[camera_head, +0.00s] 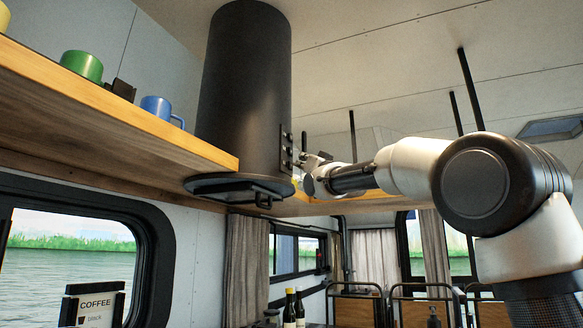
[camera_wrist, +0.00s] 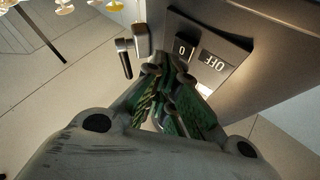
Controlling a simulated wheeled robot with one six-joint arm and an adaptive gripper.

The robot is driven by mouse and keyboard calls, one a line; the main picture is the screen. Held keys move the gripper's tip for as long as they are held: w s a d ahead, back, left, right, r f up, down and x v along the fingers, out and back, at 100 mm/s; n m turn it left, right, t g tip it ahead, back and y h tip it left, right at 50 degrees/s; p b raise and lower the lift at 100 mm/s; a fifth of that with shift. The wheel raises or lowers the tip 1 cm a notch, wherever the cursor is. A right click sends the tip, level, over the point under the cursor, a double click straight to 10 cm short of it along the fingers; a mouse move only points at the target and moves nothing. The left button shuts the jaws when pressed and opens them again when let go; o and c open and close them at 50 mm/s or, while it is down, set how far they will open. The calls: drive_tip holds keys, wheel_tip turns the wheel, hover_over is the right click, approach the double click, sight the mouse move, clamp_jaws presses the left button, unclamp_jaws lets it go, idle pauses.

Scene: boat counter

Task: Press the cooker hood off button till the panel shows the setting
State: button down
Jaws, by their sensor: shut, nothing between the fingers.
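The cooker hood (camera_head: 243,90) is a tall black cylinder with a flat flared base at its lower end. Its control panel (camera_head: 286,150), with several small dark knobs or buttons, is on the hood's right side. In the wrist view a dark button marked 0 (camera_wrist: 183,47) sits beside a plate reading OFF (camera_wrist: 214,62). My gripper (camera_head: 303,162) is at the panel's right side. In the wrist view my gripper (camera_wrist: 172,62) is shut and empty, its tips close by the 0 button's lower left edge. I cannot tell whether they touch it.
A wooden shelf (camera_head: 100,110) runs along the left, holding a green mug (camera_head: 82,65) and a blue mug (camera_head: 160,108). Thin dark rods hang from the ceiling behind my arm. A grey block (camera_wrist: 141,40) with a black bar is left of the fingertips.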

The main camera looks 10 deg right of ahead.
drive_tip(key=shift+s+d, duration=0.1)
drive_tip(key=s+d, duration=0.1)
drive_tip(key=d, duration=0.1)
drive_tip(key=s+d, duration=0.1)
drive_tip(key=d, duration=0.1)
drive_tip(key=shift+s, duration=0.35)
idle(0.9)
